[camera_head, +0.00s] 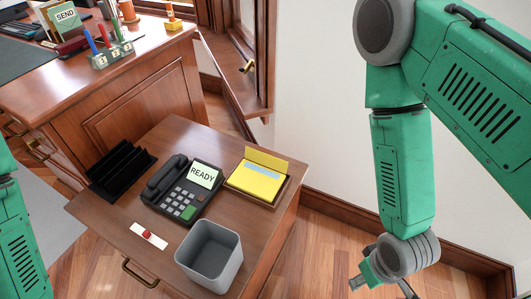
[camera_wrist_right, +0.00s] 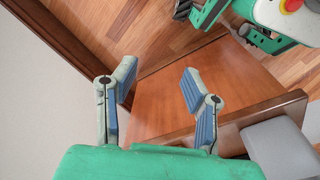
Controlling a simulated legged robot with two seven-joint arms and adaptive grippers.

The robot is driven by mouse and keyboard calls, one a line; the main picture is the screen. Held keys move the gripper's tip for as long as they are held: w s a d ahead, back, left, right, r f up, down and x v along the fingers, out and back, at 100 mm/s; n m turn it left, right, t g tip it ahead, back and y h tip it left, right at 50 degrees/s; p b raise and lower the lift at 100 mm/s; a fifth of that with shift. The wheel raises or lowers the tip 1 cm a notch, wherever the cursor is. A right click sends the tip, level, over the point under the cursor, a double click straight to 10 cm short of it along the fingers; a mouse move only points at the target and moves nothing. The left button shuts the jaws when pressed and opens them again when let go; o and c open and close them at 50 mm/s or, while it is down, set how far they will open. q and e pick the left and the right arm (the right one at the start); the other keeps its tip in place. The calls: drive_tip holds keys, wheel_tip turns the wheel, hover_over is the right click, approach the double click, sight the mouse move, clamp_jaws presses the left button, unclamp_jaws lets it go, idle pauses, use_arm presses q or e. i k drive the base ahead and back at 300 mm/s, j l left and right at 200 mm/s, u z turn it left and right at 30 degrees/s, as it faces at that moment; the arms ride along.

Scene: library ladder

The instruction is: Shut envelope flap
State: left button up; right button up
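A yellow envelope (camera_head: 252,184) lies in a shallow wooden tray on the low side table. Its flap (camera_head: 266,160) stands raised along the far edge, and a pale blue strip (camera_head: 261,170) shows below it. My right gripper (camera_head: 380,290) hangs at the bottom of the head view, right of the table and well apart from the envelope. In the right wrist view its two fingers (camera_wrist_right: 158,84) are spread with nothing between them. The envelope does not show in that view. Only part of my left arm shows at the left edge of the head view; its gripper is out of frame.
The side table (camera_head: 115,212) also bears a phone (camera_head: 183,187) with a READY screen, a black file rack (camera_head: 120,170), a grey bin (camera_head: 209,254) and a red button on a white plate (camera_head: 149,236). A window frame (camera_head: 235,75) stands behind the envelope.

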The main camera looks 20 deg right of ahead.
sight(278, 164)
drive_tip(key=l+u, duration=0.75)
drive_tip(key=l, duration=0.2)
drive_tip(key=l+u, duration=0.85)
drive_tip(key=l, duration=0.2)
drive_tip(key=k+l+u, duration=0.1)
drive_tip(key=l+u, duration=0.35)
